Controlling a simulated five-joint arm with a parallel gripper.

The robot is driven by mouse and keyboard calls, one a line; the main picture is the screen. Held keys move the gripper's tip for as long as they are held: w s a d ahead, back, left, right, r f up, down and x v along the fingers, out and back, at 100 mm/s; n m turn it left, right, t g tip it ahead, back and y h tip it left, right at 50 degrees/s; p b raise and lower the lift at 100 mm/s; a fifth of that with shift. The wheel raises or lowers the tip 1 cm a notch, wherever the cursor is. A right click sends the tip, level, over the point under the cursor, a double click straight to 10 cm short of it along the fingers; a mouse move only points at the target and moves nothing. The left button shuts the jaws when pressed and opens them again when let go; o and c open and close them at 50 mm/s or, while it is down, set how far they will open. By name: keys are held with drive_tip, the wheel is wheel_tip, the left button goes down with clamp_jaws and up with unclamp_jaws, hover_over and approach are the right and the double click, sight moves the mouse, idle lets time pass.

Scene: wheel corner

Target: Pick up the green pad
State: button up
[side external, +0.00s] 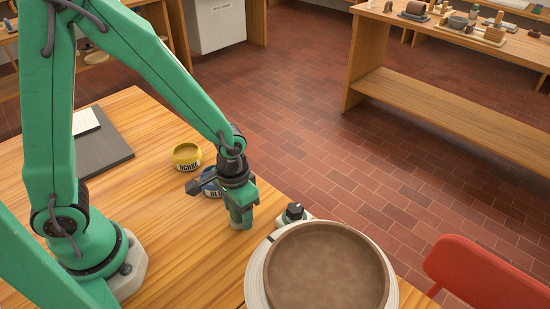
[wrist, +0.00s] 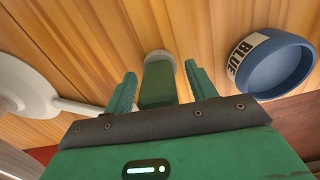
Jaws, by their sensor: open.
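The green pad (wrist: 157,86) is a dark green, rounded block with a pale grey far end in the wrist view. It stands between the two fingers of my gripper (wrist: 161,70), with a visible gap on each side. My gripper is open around it, not closed on it. In the side view my gripper (side external: 241,212) points down low over the wooden table near its far edge. There the pad is hard to tell apart from the green fingers.
A blue tub (side external: 212,190) and a yellow ochre tub (side external: 187,157) stand just behind my gripper. The blue tub (wrist: 272,68) is at the right in the wrist view. A potter's wheel with a brown basin (side external: 327,268) and a small knobbed box (side external: 294,213) are to the right.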

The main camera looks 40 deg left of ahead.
idle(0.3)
drive_tip(key=c, duration=1.1)
drive_tip(key=shift+o, duration=0.2)
drive_tip(key=shift+r, duration=0.15)
drive_tip(key=shift+r, duration=2)
drive_tip(key=s+d+r, duration=0.6)
drive_tip(key=s+d, duration=0.1)
drive_tip(key=s, duration=0.2)
drive_tip(key=shift+d+r, duration=0.3)
drive_tip(key=shift+r, duration=0.1)
